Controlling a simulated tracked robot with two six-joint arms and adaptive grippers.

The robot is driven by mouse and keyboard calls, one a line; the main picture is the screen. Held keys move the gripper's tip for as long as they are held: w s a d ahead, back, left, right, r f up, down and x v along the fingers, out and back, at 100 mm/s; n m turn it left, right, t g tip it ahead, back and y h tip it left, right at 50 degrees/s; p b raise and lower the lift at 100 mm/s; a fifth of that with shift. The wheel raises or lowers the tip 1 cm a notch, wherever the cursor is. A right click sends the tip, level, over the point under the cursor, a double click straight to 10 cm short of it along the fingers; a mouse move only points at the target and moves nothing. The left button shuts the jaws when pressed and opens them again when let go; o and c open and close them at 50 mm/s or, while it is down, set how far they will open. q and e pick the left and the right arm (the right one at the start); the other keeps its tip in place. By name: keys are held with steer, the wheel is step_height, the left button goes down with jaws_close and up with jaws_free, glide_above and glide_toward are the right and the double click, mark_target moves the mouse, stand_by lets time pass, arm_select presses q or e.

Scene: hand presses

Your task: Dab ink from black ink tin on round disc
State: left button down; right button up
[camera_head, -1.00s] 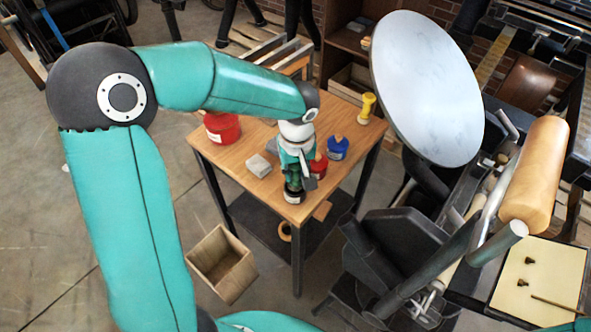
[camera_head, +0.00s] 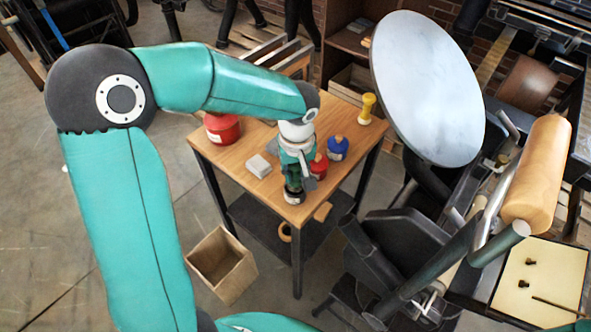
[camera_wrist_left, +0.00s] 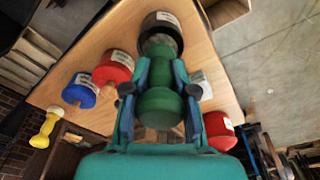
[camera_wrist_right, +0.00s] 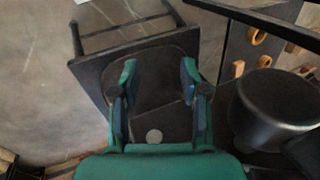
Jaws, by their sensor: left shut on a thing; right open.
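My left gripper (camera_wrist_left: 158,85) is shut on a green dabber (camera_wrist_left: 158,107), which points down at the black ink tin (camera_wrist_left: 162,32). In the head view the black ink tin (camera_head: 294,197) stands at the table's near corner, directly under the left gripper (camera_head: 296,172). The dabber's lower end is at the tin's mouth; whether it touches the ink is hidden. The round disc (camera_head: 425,90) is pale grey, bare and tilted, on the press at right, well away from the dabber. My right gripper (camera_wrist_right: 157,80) is open and empty above a dark panel; it is outside the head view.
Near the left gripper on the wooden table (camera_head: 235,158) are a small red tin (camera_head: 318,166), a blue tin (camera_head: 337,148) and a grey block (camera_head: 258,166). A yellow dabber (camera_head: 366,108) and large red can (camera_head: 222,128) stand farther off. The press's orange roller (camera_head: 537,172) is at right.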

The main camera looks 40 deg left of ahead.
arm_select(q)
steer(key=shift+r+p, duration=1.1)
steer(key=shift+r, duration=0.85)
